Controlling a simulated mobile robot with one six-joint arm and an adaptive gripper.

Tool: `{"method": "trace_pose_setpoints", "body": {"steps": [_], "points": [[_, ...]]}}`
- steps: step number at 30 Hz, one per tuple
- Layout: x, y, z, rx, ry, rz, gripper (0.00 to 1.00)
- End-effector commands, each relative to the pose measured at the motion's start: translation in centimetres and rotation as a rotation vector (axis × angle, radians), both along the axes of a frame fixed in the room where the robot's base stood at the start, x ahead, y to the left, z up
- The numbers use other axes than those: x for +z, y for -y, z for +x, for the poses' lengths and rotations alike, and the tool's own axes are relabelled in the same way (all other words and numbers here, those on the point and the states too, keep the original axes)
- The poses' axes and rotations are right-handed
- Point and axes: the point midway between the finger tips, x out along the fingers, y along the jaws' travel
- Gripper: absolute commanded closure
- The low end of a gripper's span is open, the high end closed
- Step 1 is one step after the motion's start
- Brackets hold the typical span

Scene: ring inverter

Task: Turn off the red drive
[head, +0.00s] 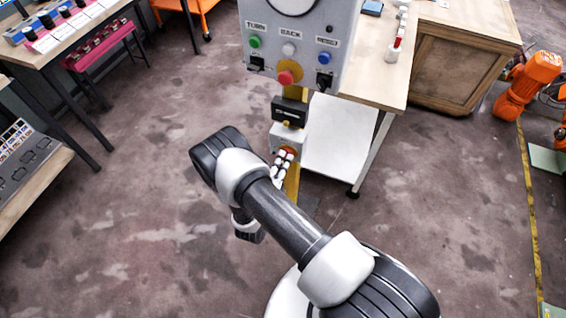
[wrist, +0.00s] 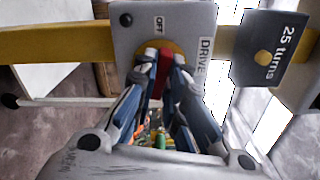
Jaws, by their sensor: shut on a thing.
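The drive switch box (head: 285,137) is a light grey box on a yellow post. It also shows in the wrist view (wrist: 128,40), with a label reading DRIVE and a small label that seems to read OFF. Its red knob (wrist: 163,62) sits on a yellow round plate (wrist: 143,47). My gripper (wrist: 160,72) is shut on the red knob, one finger on each side, hiding much of it. In the head view my gripper (head: 284,157) is at the front of the box. The knob's exact angle is hard to tell.
Above stands a grey panel (head: 300,20) with green, white and blue buttons and a red one on yellow. A black plate (wrist: 268,50) reads "25 turns". A table (head: 385,80) stands behind, an orange robot (head: 530,80) far right.

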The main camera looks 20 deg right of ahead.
Motion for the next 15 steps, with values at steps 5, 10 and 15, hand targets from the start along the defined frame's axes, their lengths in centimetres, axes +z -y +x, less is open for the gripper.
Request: {"method": "trace_pose_setpoints", "body": {"steps": [5,10,15], "points": [[-0.11,0.04,-0.06,-0.001,-0.069,-0.093,1.0],[-0.11,0.05,-0.06,-0.001,-0.116,-0.156,1.0],[-0.11,0.06,-0.07,-0.001,-0.14,-0.189,1.0]]}}
